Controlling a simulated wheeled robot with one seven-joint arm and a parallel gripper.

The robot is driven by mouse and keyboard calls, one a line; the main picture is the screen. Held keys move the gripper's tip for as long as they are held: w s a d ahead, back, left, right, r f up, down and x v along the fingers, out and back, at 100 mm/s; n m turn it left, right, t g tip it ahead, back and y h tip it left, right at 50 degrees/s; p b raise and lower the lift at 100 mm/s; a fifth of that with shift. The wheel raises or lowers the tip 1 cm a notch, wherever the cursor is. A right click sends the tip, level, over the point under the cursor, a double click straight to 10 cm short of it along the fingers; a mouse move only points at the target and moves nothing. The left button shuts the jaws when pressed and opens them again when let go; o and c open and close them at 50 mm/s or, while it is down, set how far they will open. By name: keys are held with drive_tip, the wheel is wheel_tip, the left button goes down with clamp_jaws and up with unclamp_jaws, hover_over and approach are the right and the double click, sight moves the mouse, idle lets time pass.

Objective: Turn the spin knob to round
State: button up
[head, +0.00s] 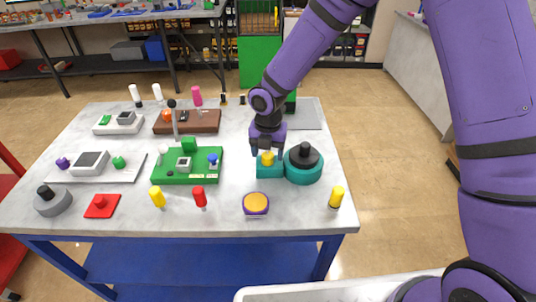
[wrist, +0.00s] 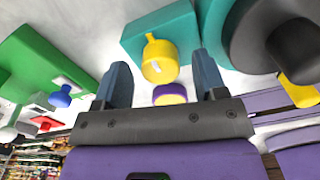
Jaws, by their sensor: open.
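A teal box (head: 268,171) with a yellow knob (head: 267,158) on top stands at the right side of the table. Joined to or touching it is a round teal unit (head: 304,172) with a black knob (head: 306,153). No label is readable, so I cannot tell which is the spin knob. My gripper (head: 267,149) points down just above the teal box. In the wrist view my gripper (wrist: 159,75) is open, with the yellow knob (wrist: 160,62) appearing between its fingers. I cannot tell whether they touch it. The black knob (wrist: 295,48) is right of the fingers there.
A green board (head: 205,172) with small controls lies left of the teal box. A purple and yellow button (head: 256,203) and a yellow-topped bottle shape (head: 336,196) are nearer the front edge. A brown block (head: 190,123) is behind. The table's right strip is mostly clear.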

drive_tip(key=shift+f, duration=0.7)
drive_tip(key=c, duration=0.9)
